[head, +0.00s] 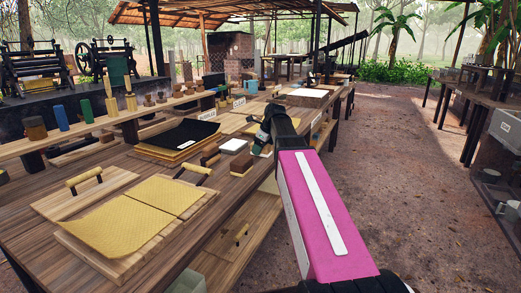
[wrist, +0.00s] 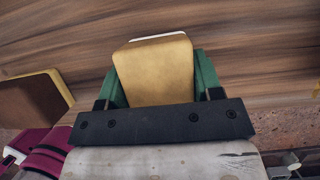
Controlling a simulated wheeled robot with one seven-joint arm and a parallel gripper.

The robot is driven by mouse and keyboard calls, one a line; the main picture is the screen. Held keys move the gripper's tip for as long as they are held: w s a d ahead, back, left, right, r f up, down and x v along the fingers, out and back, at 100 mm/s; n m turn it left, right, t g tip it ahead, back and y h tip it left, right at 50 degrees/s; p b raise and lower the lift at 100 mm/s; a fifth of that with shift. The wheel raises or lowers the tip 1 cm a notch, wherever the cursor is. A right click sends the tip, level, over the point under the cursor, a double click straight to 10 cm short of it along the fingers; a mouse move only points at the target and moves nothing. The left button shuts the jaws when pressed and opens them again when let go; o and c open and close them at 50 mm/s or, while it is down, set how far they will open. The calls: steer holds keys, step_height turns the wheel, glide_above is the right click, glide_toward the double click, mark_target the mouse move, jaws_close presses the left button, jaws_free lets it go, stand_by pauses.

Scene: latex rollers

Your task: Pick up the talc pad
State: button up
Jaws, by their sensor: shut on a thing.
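My gripper (wrist: 153,92) has its green fingers on both sides of a tan block with a thin white edge at its far side, which I take to be the talc pad (wrist: 153,72). The fingers are shut on it, and the table's wood grain lies behind it. In the head view my gripper (head: 263,143) is over the right part of the long wooden table.
Yellow sheets (head: 125,215) lie on a board at the front. The dirt path at right is open.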

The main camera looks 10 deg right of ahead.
steer(key=shift+r, duration=0.55)
step_height(320, 180, up, 2)
steer(key=shift+w+r, duration=0.1)
steer(key=shift+r, duration=0.15)
steer(key=s+a+r, duration=0.7)
steer(key=s, duration=0.2)
steer(key=shift+a, duration=0.4)
steer(key=shift+r, duration=0.1)
steer(key=o, duration=0.4)
steer(key=shift+c, duration=1.4)
